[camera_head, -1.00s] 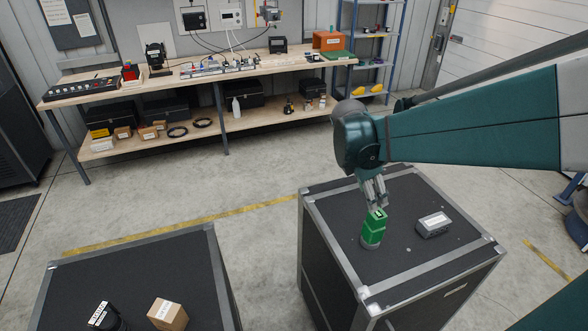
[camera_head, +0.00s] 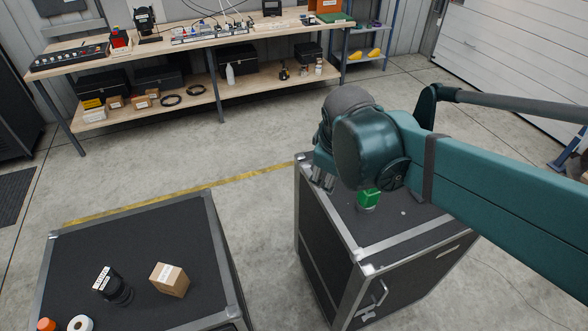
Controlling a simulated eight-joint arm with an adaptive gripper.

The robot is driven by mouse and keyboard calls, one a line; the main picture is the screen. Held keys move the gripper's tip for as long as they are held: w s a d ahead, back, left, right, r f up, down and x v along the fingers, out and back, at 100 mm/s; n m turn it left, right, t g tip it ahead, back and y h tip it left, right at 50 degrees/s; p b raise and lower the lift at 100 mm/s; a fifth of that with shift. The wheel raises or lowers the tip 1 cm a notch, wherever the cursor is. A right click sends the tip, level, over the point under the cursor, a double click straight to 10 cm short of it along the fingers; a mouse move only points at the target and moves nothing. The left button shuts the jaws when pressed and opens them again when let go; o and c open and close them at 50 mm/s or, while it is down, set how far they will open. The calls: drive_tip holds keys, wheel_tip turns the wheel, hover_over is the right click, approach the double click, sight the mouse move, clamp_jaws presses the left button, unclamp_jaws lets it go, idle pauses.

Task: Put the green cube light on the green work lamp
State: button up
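A green object (camera_head: 368,196) stands upright on the dark top of the right-hand case, with a greyish round base. My arm covers its upper part, so I cannot tell the cube light and the work lamp apart in it. My gripper (camera_head: 323,181) points down over the back left corner of that case, to the left of the green object and clear of it. Its fingers look small and parted, with nothing seen between them.
The right-hand case (camera_head: 383,237) has metal edges; my arm hides much of its top. A second case (camera_head: 150,238) at left carries a black cylinder (camera_head: 113,286), a cardboard box (camera_head: 170,280), an orange-capped item (camera_head: 47,324) and a white roll (camera_head: 79,323). Floor lies between them.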

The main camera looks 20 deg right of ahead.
drive_tip(key=s+a+m+t+y, duration=0.2)
drive_tip(key=s+a+m, duration=0.3)
drive_tip(key=a+m, duration=0.2)
drive_tip(key=shift+a+r+t, duration=0.3)
drive_tip(key=shift+a+r, duration=0.15)
drive_tip(key=shift+a, duration=0.35)
